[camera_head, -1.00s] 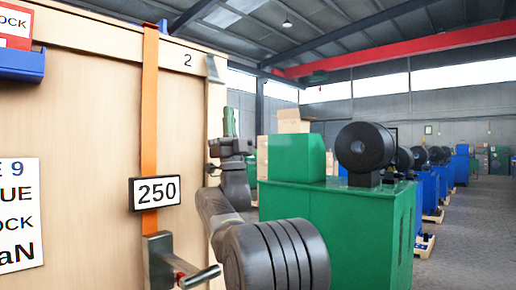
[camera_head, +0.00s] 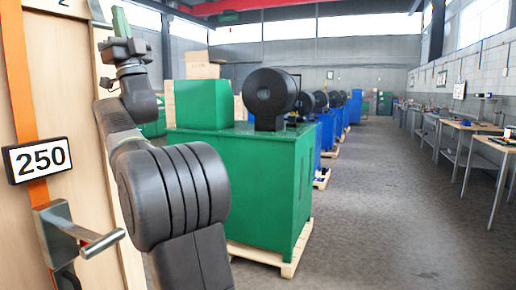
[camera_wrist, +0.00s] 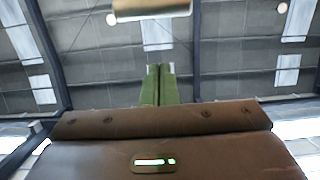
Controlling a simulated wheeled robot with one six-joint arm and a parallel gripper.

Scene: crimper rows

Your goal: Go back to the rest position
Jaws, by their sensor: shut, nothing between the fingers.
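My gripper (camera_head: 121,21) is at the upper left of the head view, its green fingers pointing up in front of the pale wooden panel's right edge. In the wrist view its two green fingers (camera_wrist: 160,72) lie side by side, shut, with nothing between them. They point up towards the grey roof. My dark arm is folded upward in front of the panel.
A green machine (camera_head: 262,185) on a pallet stands just beyond my arm. Workbenches (camera_head: 470,125) line the right wall. The floor between (camera_head: 375,220) is clear.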

